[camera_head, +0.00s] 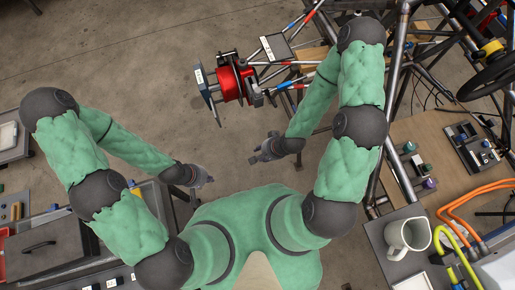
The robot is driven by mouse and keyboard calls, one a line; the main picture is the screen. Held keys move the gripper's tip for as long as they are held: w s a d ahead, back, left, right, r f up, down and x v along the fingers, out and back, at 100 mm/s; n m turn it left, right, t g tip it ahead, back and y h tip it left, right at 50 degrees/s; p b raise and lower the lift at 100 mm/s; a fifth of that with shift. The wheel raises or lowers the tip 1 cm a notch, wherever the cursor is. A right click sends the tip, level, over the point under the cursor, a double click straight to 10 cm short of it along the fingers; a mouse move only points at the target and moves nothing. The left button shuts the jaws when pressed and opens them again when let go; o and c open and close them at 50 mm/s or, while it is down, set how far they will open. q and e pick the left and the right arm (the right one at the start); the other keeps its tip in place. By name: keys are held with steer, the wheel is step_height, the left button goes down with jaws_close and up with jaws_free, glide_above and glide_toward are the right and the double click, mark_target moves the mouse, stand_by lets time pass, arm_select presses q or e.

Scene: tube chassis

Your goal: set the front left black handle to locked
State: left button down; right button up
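A red drum-like part (236,82) with black fittings sits on the end of the tube chassis (395,70), near the top centre. A dark plate with a white label (204,87) stands at its left side. I cannot tell which black part here is the front left black handle, or whether it is locked. My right gripper (258,154) is below the red part, apart from it, with nothing visible in it. My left gripper (208,180) is further left and lower, over the floor, and touches nothing that I can see. The fingers are too small to judge.
A grey case with a dark handle (38,247) lies at the lower left. On the right are a wooden board (425,135), a white mug (407,236), orange hoses (470,205) and a black steering wheel (490,78). Bare concrete floor (130,60) is free at the upper left.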

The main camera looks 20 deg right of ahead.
steer(key=shift+s+a+f+n+g+b, duration=0.2)
steer(key=shift+s+a+f+n+g, duration=0.35)
steer(key=shift+n, duration=0.5)
steer(key=shift+s+a+f+n+g+b, duration=0.2)
steer(key=shift+s+a+n+g, duration=0.3)
steer(key=shift+n, duration=0.5)
steer(key=shift+s+a+f+n+g+b, duration=0.2)
steer(key=shift+s+a+f+n+g, duration=0.2)
steer(key=shift+s+a+n, duration=0.45)
steer(key=shift+w+d, duration=0.15)
steer(key=shift+d, duration=0.15)
